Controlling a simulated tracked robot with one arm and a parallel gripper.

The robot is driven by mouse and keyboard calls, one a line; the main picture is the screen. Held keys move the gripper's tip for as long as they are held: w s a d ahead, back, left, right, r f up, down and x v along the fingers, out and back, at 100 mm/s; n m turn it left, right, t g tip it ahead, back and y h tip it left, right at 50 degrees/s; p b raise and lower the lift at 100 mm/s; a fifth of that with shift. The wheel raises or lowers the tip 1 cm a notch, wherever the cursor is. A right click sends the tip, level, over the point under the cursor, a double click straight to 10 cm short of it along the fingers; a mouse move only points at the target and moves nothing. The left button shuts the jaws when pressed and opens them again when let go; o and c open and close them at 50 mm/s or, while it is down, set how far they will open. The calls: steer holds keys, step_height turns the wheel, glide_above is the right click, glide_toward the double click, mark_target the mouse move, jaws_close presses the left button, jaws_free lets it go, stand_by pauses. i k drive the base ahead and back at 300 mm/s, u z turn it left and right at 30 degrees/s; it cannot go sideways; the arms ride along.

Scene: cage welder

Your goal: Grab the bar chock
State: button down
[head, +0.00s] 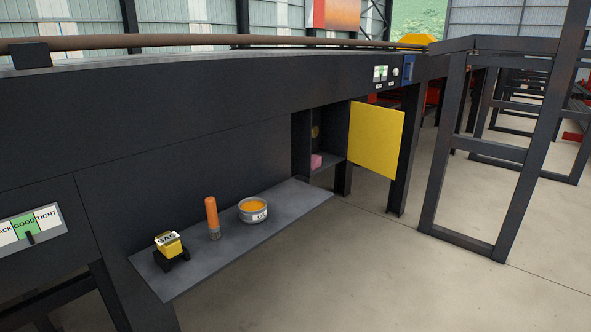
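On a grey shelf (187,279) sits a small yellow block (170,250) with dark lettering on its pale top, set in a black cradle (172,259). It is at the shelf's left end and may be the bar chock; I cannot tell for certain. A pink block (316,161) lies inside an open cubby (329,132), partly in shadow. My gripper is not in view.
An orange-handled brush (212,215) stands upright, right of the yellow block. A round tin (253,211) with orange contents is beyond it. A yellow door (376,139) hangs open by the cubby. A dark frame (503,165) stands right. Floor (370,270) before the shelf is clear.

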mark_target(316, 160)
steer(key=z, duration=0.2)
steer(key=i, duration=0.85)
steer(key=u, duration=0.1)
